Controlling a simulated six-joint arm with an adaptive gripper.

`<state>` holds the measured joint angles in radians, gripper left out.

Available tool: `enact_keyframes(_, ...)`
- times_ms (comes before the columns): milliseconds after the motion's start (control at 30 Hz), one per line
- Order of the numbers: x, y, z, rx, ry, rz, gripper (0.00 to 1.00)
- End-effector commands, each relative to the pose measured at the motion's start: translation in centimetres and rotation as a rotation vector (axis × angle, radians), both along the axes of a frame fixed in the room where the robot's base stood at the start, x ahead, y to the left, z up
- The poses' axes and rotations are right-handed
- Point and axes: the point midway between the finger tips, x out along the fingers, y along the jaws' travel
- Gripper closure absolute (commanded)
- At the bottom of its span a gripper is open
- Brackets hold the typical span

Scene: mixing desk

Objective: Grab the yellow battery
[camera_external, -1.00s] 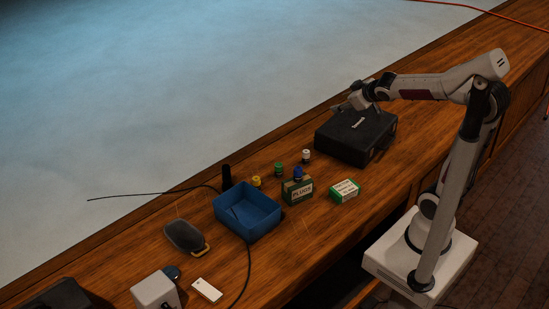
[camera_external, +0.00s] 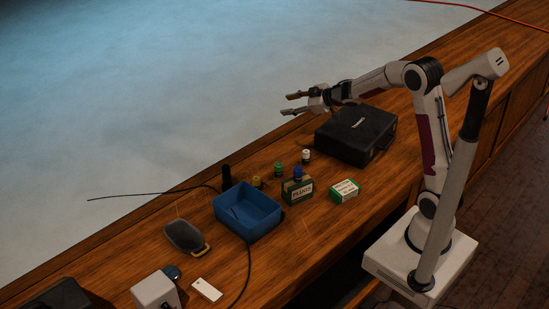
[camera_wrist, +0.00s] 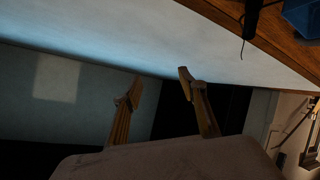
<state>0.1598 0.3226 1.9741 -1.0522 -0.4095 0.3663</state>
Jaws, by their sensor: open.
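The yellow battery (camera_external: 257,182) is a small yellow cylinder standing on the wooden desk, just behind the blue bin's right back corner. My gripper (camera_external: 288,104) is open and empty. It is in the air above the back of the desk, up and to the right of the battery and clear of it. In the wrist view my two fingers (camera_wrist: 160,80) are spread apart with nothing between them. The wrist view does not show the yellow battery.
A blue bin (camera_external: 229,207) is beside the battery. A black case (camera_external: 340,143) lies below my arm.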

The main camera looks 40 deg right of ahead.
Motion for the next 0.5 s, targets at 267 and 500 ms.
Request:
enact_keyframes(267, 2.0, 3.0, -5.3, 0.055, 0.017, 0.182, 0.58)
enact_keyframes(500, 2.0, 5.5, -10.1, 0.125, 0.050, 0.343, 0.58)
